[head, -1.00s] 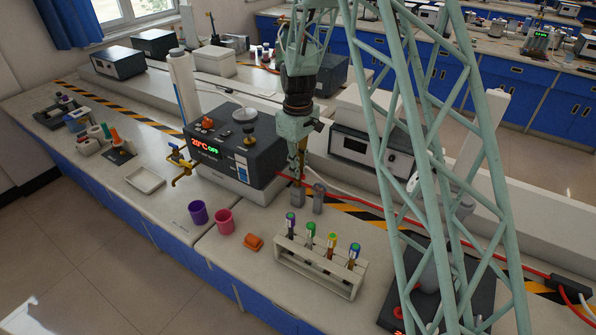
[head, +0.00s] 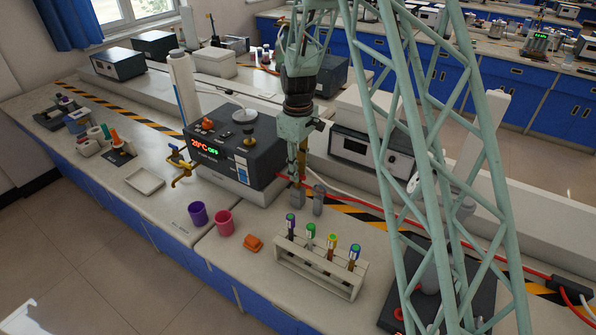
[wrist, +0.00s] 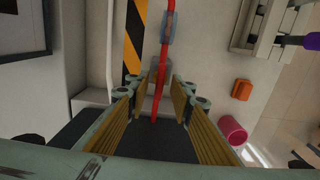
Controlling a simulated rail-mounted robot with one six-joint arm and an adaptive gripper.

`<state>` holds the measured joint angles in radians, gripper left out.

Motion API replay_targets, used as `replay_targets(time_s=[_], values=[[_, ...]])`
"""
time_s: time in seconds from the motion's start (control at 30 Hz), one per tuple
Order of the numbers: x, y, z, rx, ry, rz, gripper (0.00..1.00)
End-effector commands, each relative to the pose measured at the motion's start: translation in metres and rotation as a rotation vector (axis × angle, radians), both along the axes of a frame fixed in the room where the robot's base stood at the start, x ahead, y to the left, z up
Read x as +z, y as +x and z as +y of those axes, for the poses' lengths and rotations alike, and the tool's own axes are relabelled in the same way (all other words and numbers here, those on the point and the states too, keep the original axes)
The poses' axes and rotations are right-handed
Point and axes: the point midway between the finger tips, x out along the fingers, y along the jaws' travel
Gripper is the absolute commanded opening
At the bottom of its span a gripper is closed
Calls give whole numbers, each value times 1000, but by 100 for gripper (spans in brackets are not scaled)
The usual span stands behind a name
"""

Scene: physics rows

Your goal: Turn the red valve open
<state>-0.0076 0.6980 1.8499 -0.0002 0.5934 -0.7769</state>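No part is clearly recognisable as a red valve. An orange-red knob (head: 208,124) sits on top of the dark heater box (head: 232,150), left of my gripper in the head view. A yellow tap (head: 181,168) stands at that box's left. My gripper (head: 299,178) points down just right of the box, above a grey upright piece (head: 297,195). In the wrist view my gripper (wrist: 176,88) is open, its gold-padded fingers apart. A red tube (wrist: 164,48) shows between them, running over grey pieces. Whether the fingers touch it, I cannot tell.
A rack (head: 320,268) with several capped tubes, an orange piece (head: 254,243), a pink cup (head: 224,222) and a purple cup (head: 198,213) stand in front. A second grey upright (head: 318,199) is close to my gripper. Bench between cups and rack is mostly clear.

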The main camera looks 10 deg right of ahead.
Motion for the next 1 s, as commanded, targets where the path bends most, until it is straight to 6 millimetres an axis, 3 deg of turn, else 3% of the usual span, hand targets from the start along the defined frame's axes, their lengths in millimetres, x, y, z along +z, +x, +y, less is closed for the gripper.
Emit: replay_targets(time_s=[0.57,1.0], values=[[11,0,0,-1,0,0,21],[65,1,0,0,0,-3,21]])
